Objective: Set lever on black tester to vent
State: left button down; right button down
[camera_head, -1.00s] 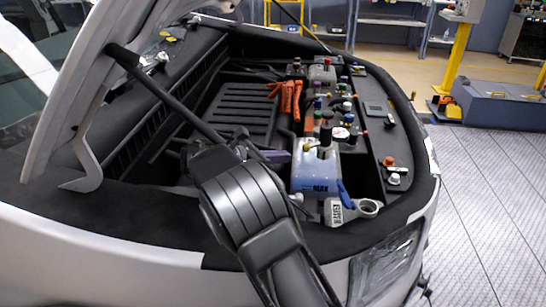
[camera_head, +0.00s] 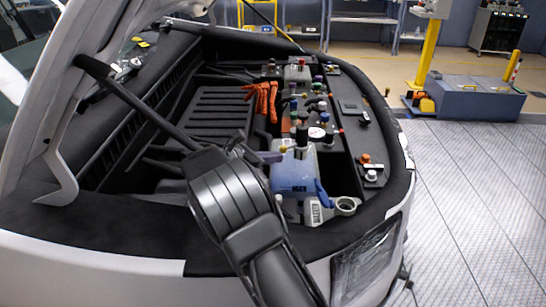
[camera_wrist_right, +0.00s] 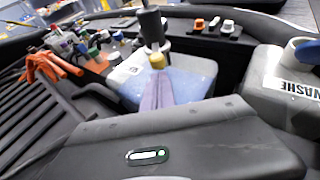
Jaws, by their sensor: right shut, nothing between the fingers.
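The black tester (camera_head: 302,135) is an upright dark cylinder on top of the white-and-blue coolant tank (camera_head: 296,180). In the right wrist view the tester (camera_wrist_right: 152,25) stands at top centre. A yellow knob (camera_head: 282,149), apparently the tester's lever end, sits at its near left; it also shows in the wrist view (camera_wrist_right: 157,61). My right gripper (camera_head: 272,157) is shut and empty, its purplish fingers pointing at the knob. In the wrist view the fingertips (camera_wrist_right: 158,78) lie just below the knob; I cannot tell if they touch. The lever's marking cannot be read. My left gripper is out of view.
Orange clamps (camera_head: 262,98) and several coloured caps fill the bay behind the tank. A grey jug-like part with a label (camera_head: 320,211) and blue handle stands close at the tank's front right. The open hood's strut (camera_head: 140,106) crosses the left side.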

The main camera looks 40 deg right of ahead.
aim_at(283, 146)
jog(key=shift+r+y+p, duration=0.45)
jog(key=shift+y+p, duration=0.05)
jog(key=shift+p, duration=0.4)
notch_tip(283, 146, up, 4)
jog(key=y+p, duration=0.3)
jog(key=p, duration=0.7)
jog(key=shift+d, duration=0.15)
jog(key=shift+d+r+p, duration=0.2)
jog(key=shift+r+p, duration=0.15)
jog(key=shift+p, duration=0.2)
jog(key=shift+f, duration=0.25)
jog(key=shift+r, duration=0.1)
jog(key=shift+r+p, duration=0.6)
jog(key=shift+r, duration=0.15)
